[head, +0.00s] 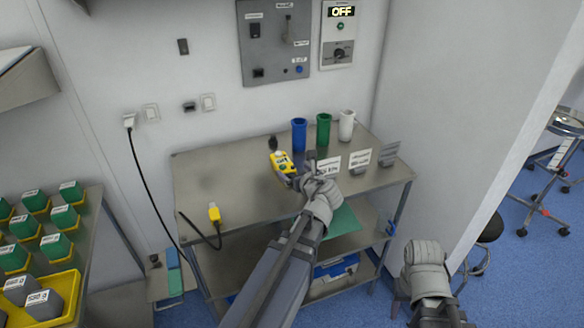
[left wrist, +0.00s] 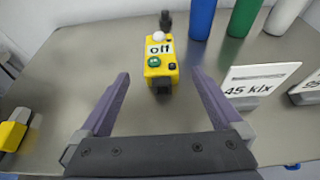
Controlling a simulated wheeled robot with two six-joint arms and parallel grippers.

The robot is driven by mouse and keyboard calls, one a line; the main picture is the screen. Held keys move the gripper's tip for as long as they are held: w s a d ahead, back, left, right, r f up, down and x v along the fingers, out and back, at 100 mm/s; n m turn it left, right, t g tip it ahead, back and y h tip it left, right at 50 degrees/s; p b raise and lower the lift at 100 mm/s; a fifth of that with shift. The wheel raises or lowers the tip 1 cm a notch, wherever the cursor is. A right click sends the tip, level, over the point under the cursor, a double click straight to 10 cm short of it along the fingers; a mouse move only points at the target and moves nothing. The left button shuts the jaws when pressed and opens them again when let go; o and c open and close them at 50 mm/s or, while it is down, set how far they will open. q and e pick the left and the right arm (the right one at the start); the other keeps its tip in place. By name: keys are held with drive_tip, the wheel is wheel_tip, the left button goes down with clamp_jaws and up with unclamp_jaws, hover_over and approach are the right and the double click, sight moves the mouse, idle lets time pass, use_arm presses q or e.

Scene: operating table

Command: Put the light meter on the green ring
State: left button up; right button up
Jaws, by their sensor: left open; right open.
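In the left wrist view the meter (left wrist: 160,62) shows "off", a green button and a white dome. My left gripper (head: 301,172) is open, just short of the meter, with the meter ahead between its fingers (left wrist: 160,82). My right gripper (head: 427,256) is open and empty, low at the right, away from the table. I cannot make out a green ring; an upright green tube (head: 323,131) stands behind the meter.
A blue tube (head: 299,135) and a white tube (head: 346,126) flank the green one. A "45 klx" sign (left wrist: 258,80) stands right of my left gripper, with more signs beyond. A yellow plug (head: 214,213) with a black cable lies at the left.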

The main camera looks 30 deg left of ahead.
sight(284, 164)
use_arm(q)
drive_tip(key=shift+b+x, duration=1.3)
drive_tip(key=shift+x, duration=2.25)
drive_tip(key=b+x, duration=0.2)
drive_tip(key=x, duration=0.3)
drive_tip(key=shift+f, duration=0.25)
drive_tip(key=shift+d, duration=0.1)
drive_tip(key=shift+c, duration=0.6)
drive_tip(key=c, duration=1.4)
drive_tip(key=shift+r, duration=0.15)
wheel_tip(284, 164, up, 14)
drive_tip(key=p, duration=1.3)
drive_tip(key=shift+f, duration=0.25)
